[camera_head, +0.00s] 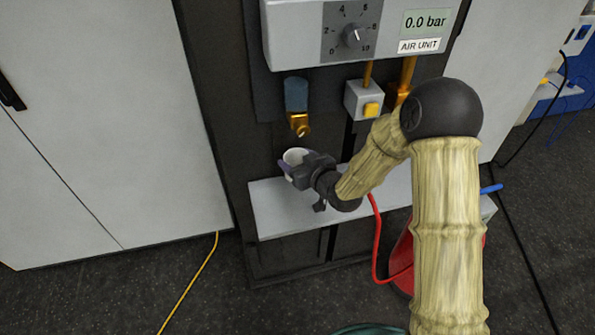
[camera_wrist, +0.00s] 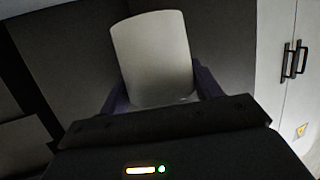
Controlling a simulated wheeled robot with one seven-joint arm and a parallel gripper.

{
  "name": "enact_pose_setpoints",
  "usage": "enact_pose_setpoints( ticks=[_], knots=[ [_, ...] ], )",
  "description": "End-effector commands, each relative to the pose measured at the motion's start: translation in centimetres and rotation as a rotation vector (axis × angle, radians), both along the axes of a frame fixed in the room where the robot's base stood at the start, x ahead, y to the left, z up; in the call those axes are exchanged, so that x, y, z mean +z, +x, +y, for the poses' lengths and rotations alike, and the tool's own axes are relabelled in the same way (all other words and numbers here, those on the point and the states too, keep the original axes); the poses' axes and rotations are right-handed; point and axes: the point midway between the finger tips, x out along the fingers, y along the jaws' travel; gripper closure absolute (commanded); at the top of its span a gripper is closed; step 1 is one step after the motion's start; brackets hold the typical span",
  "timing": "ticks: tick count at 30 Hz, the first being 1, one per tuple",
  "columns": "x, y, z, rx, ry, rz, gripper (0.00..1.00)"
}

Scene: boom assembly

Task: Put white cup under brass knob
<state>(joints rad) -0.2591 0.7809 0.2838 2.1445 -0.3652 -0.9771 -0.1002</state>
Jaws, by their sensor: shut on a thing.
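The white cup (camera_head: 294,156) is held in my gripper (camera_head: 292,172), just above the grey shelf and below the brass knob (camera_head: 299,124). The knob sits under a blue cylinder (camera_head: 296,94) beneath the air unit. In the head view a small gap shows between the cup's rim and the knob. In the wrist view the cup (camera_wrist: 153,58) stands slightly tilted between the two purple fingers of my gripper (camera_wrist: 160,90), which are shut on its sides. Its lower edge is partly hidden by the gripper body. The knob does not show in the wrist view.
The grey shelf (camera_head: 268,211) is bare around the cup. The air unit (camera_head: 290,28) has a dial and a 0.0 bar display. A grey box with a yellow button (camera_head: 371,109) hangs right of the knob. A red hose (camera_head: 377,245) and a yellow cable (camera_head: 190,283) lie below.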

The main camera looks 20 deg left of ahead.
Motion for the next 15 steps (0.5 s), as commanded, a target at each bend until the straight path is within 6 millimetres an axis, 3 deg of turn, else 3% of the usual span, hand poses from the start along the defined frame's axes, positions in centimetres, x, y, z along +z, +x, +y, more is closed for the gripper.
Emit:
enact_pose_setpoints(
  ticks=[9, 15],
  knots=[
    [-0.2, -0.1, 0.2, 0.003, 0.001, -0.001, 0.58],
    [-3.1, 0.0, 0.0, 0.001, -0.001, 0.002, 0.58]
  ],
)
